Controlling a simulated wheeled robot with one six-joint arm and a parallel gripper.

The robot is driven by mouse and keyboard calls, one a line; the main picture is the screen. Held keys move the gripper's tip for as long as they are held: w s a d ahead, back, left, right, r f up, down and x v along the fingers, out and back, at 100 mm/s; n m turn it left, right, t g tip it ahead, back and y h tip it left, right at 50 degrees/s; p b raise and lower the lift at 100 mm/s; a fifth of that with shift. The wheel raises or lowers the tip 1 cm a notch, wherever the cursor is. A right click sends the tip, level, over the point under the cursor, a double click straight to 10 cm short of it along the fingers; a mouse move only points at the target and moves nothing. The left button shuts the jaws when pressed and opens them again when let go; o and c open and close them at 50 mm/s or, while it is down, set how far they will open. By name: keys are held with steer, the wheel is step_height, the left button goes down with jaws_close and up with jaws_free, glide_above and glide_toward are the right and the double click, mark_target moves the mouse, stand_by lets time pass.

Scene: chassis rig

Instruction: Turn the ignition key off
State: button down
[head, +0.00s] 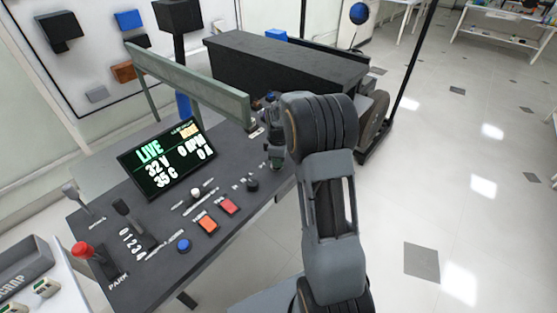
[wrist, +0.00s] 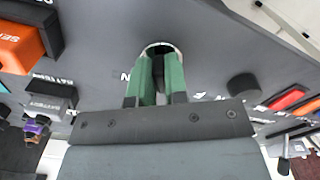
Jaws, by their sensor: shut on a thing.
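The ignition key (wrist: 159,70) shows in the wrist view as a dark sliver between my two green fingertips, in front of a pale ring of the lock (wrist: 150,46) on the dark panel. My gripper (wrist: 160,85) is shut on the key, with its fingertips right at the ring. The fingers hide most of the key, so I cannot tell its exact angle. In the head view my gripper (head: 276,160) is at the right end of the console (head: 165,255), partly behind my arm. The key is hidden there.
The console display (head: 167,158) reads LIVE, 32 V, 35 C, 0 RPM and 0 A. A black knob (head: 252,185), red button (head: 228,206), orange button (head: 208,224) and blue button (head: 184,245) lie left of my gripper. A grey-green bar (head: 190,85) spans above. Open floor lies right.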

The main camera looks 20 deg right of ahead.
steer(key=c, duration=1.1)
jaws_free()
steer(key=shift+c, duration=0.2)
step_height(320, 180, up, 14)
steer(key=shift+f, duration=0.1)
